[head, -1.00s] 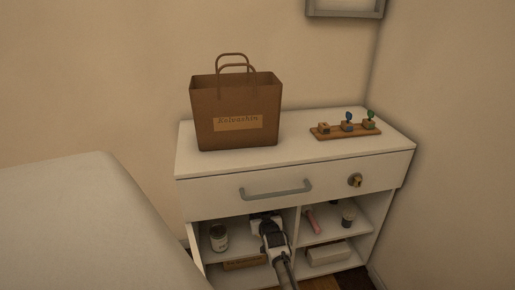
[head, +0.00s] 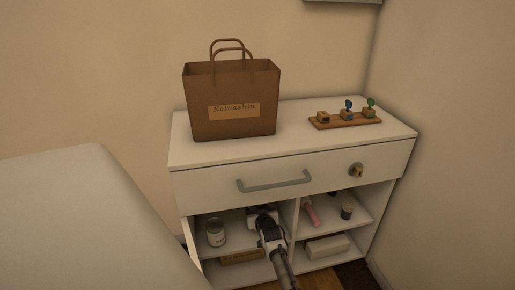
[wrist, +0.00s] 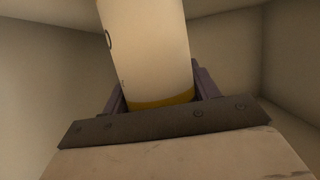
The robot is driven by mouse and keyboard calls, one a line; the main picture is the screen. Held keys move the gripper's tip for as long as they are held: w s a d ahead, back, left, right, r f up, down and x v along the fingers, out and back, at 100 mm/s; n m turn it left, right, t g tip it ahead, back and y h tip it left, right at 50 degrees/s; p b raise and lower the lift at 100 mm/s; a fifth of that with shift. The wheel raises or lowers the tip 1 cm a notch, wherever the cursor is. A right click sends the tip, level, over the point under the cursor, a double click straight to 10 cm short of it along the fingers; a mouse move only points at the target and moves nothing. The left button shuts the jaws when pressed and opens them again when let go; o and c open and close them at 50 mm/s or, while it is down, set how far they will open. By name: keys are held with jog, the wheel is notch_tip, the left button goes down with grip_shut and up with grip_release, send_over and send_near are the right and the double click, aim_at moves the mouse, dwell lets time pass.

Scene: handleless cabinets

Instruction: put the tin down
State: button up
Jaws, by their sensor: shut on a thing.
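My gripper (head: 262,212) is inside the upper left open compartment of the white cabinet (head: 290,150), seen from behind in the head view. In the wrist view, my gripper (wrist: 163,100) is shut on a cream cylinder, the tin (wrist: 148,50), with a yellow band at its near end. The fingers lie on both sides of it. In the head view the tin is hidden behind the gripper and wrist. I cannot tell whether the tin touches the shelf.
A white jar (head: 215,234) stands on the same shelf, left of my gripper. A divider (head: 296,222) is close on the right. Beyond it are a pink item (head: 310,213) and a dark-topped container (head: 347,211). A drawer with a grey handle (head: 274,186) is above.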

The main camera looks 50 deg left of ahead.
jog(key=shift+f, duration=0.2)
jog(key=o, duration=1.3)
